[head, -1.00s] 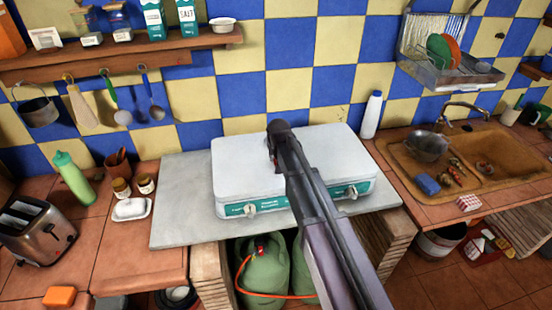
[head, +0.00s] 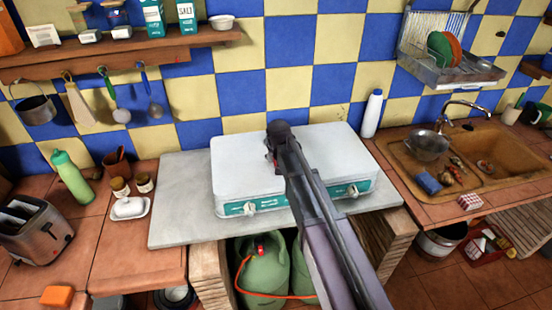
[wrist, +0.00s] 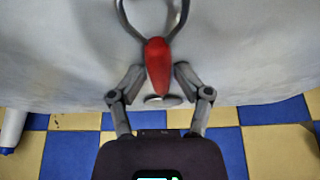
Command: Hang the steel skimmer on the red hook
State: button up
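In the wrist view, a red handle (wrist: 158,66) has curved steel arms at its top, cut off by the frame, and a small steel disc below. It appears to be the steel skimmer, though its full shape is hidden. My gripper (wrist: 160,72) is open, one finger on each side of the red handle, with small gaps visible. In the head view my arm covers most of this spot over the white stove lid (head: 240,165); only a bit of red shows beside it. Hooks line the shelf at upper left; I cannot make out a red one.
A white bottle (head: 372,114) stands right of the stove. The grey slab (head: 178,205) left of the stove is clear.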

jog(key=shift+r, duration=0.1)
dwell(0.3)
jog(key=shift+r+p, duration=0.35)
jog(key=shift+p, duration=0.15)
jog(key=shift+p+v, duration=0.9)
jog(key=shift+v, duration=0.1)
jog(key=p+v, duration=0.3)
jog(key=v, duration=0.1)
jog(key=shift+s+f, duration=0.1)
jog(key=shift+s, duration=0.05)
jog(key=p+v, duration=0.7)
jog(key=shift+s+r+p, duration=0.15)
jog(key=shift+r+p, duration=0.2)
jog(key=shift+r, duration=0.05)
jog(key=shift+d, duration=0.15)
jog(key=s+d+f+m+g, duration=0.1)
jog(key=s+d+g, duration=0.3)
jog(key=s+d, duration=1.5)
jog(key=d+m, duration=0.1)
jog(key=d, duration=0.1)
jog(key=shift+s+d+f+h, duration=0.25)
jog(key=shift+s+d+h, duration=0.1)
jog(key=shift+h, duration=0.05)
